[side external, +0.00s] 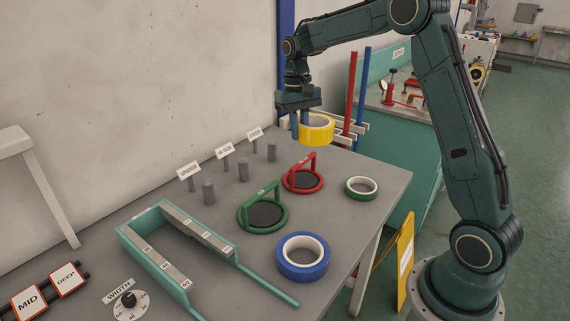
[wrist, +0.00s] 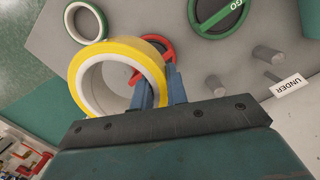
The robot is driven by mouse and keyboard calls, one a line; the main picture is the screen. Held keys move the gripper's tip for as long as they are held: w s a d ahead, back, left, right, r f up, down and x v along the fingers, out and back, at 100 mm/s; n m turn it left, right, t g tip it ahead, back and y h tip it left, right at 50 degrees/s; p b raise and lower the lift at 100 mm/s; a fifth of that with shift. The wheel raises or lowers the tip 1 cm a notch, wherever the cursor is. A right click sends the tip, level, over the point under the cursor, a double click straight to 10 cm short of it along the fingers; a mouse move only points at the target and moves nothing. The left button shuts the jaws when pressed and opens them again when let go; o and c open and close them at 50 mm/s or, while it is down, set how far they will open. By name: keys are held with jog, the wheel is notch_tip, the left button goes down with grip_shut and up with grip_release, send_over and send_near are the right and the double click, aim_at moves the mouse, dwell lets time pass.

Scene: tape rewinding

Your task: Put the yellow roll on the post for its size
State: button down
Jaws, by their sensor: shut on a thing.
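The yellow roll (side external: 317,131) hangs above the far right part of the table; it also shows in the wrist view (wrist: 155,60). My gripper (side external: 302,128) is shut on one side of its ring wall, with one blue finger inside the hole and one outside in the wrist view (wrist: 160,82). The roll is apart from all posts.
A green ring gauge (side external: 245,225) and a red ring gauge (side external: 318,187), both with raised handles, lie mid-table. A blue roll (side external: 302,270) and a green roll (side external: 361,193) lie near the right edge. A teal slotted frame (side external: 128,240) and a WIDTH dial (side external: 130,305) are nearer.

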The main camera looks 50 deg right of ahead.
jog(key=w+a+f+n+h, duration=0.1)
jog(key=w+n, duration=0.5)
jog(key=n, duration=0.6)
jog(key=w+a+f+n+t+h, duration=0.1)
jog(key=w+a+f+n, duration=0.3)
jog(key=n, duration=0.8)
notch_tip(320, 180, down, 3)
jog(key=shift+w+r, duration=0.2)
jog(key=shift+w, duration=0.85)
jog(key=shift+f, duration=0.15)
jog(key=shift+f, duration=4)
jog(key=c, duration=1.3)
grip_release()
